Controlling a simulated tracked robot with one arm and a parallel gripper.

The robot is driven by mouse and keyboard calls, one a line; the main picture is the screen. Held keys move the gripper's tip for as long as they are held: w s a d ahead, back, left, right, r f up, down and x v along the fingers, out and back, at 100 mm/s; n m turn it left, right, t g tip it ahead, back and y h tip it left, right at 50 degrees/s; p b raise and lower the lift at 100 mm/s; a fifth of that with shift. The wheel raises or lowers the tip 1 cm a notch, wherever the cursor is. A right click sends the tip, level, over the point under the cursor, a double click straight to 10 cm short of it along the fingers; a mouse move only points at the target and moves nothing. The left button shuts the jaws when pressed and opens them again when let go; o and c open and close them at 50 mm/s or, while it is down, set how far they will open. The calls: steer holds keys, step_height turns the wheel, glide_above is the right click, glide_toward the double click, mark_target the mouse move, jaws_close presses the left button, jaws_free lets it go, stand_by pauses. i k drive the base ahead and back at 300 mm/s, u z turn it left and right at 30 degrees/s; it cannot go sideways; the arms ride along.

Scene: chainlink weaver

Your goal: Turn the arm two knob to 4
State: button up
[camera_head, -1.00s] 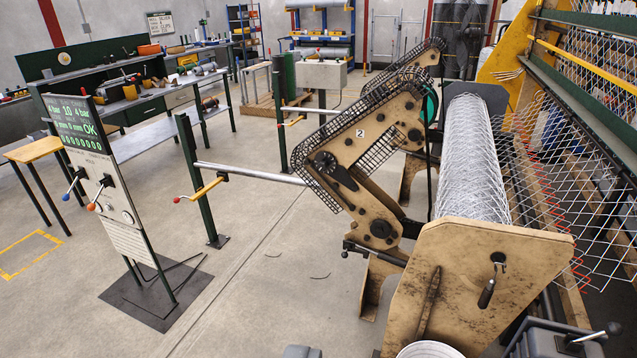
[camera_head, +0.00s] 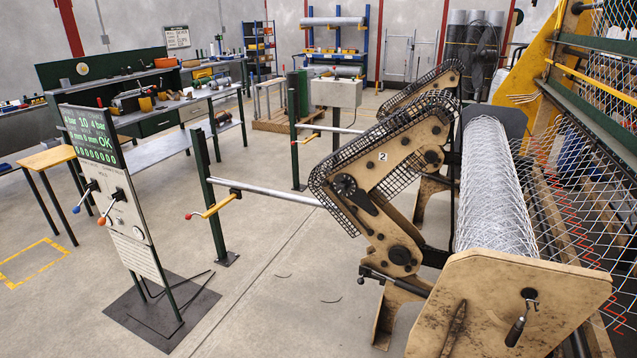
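The arm marked "2" (camera_head: 384,158) is a tan, worn metal arm with a black mesh guard, right of centre. A dark round knob (camera_head: 345,185) sits on its lower left end; its setting is too small to read. A yellow crank handle with a red tip (camera_head: 212,207) is on the post left of the arm, joined by a grey rod (camera_head: 265,193). My gripper is not in view.
A control panel (camera_head: 105,170) with a green-lit display stands at left on a dark floor plate. A wire mesh roll (camera_head: 493,190) and tan end plate (camera_head: 510,300) fill the right. Workbenches line the back left.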

mark_target(341, 188)
steer(key=u, duration=0.2)
steer(key=i, duration=1.45)
steer(key=z, duration=0.15)
